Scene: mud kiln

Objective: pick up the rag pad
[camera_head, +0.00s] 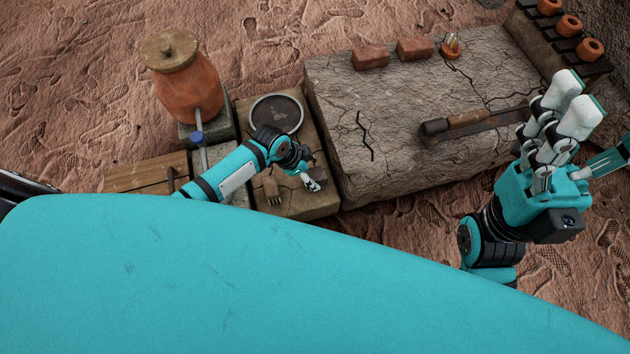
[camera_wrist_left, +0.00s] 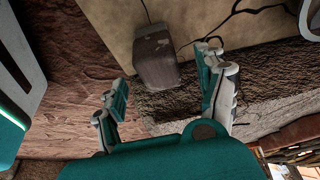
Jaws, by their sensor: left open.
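My left gripper (camera_head: 312,181) is over the right front part of a low clay slab (camera_head: 318,204) in the head view. In the left wrist view the left gripper (camera_wrist_left: 163,66) has its fingers spread apart and empty. A small brownish, block-like piece, which looks like the rag pad (camera_wrist_left: 156,62), lies ahead between the fingertips, near the slab's edge. I see no finger closed on it. In the head view I cannot make out the pad; the gripper and wrist may hide it. My right gripper (camera_head: 566,125) is raised at the right, fingers spread, holding nothing visible.
A round dark dish (camera_head: 277,113) and a small brush (camera_head: 272,190) are on the slab. An orange lidded jar (camera_head: 186,82) stands behind left. A large cracked block (camera_head: 400,145) to the right carries bricks (camera_head: 370,57) and a hammer-like tool (camera_head: 468,118).

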